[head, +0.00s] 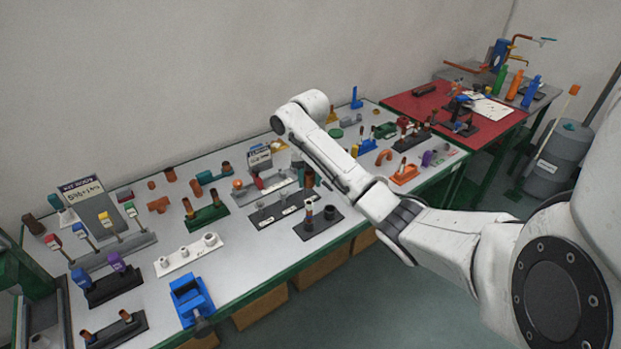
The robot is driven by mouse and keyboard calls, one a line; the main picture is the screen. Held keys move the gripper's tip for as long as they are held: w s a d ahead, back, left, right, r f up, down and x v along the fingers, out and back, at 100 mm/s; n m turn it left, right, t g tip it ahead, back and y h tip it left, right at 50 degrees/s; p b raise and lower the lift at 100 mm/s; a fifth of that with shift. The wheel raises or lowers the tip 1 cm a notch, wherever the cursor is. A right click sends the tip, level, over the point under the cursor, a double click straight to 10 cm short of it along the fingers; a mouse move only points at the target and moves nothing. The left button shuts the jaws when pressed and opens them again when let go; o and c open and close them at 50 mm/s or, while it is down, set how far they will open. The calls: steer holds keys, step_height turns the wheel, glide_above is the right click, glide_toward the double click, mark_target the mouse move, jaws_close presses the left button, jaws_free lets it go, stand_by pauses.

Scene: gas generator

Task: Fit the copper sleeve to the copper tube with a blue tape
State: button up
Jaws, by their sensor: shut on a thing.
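My arm reaches in from the right over the table. A dark greenish upright piece (309,178) shows just behind the left tube, beside the forearm. Copper pieces also stand on a green block (207,217) and on a black block (117,332) at the front left. I cannot make out blue tape on any tube, nor tell which piece is the sleeve.
The grey table (237,262) is crowded with fixtures. A white block with pegs (188,256), a blue vise (191,299) and a sign panel (97,217) stand on its left. An orange block (404,175) is at the right. A red table (405,101) adjoins behind.

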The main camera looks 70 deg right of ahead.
mark_target(309, 204)
steer(key=shift+r, duration=0.1)
steer(key=shift+f+b, duration=1.75)
steer(key=shift+f, duration=1.25)
steer(key=shift+p, duration=0.55)
steer(key=shift+f+b, duration=0.8)
steer(key=shift+f, duration=0.7)
steer(key=o, duration=1)
steer(key=shift+c, duration=0.2)
step_height(309, 204, up, 11)
steer(key=p, duration=0.3)
steer(key=shift+f, duration=0.1)
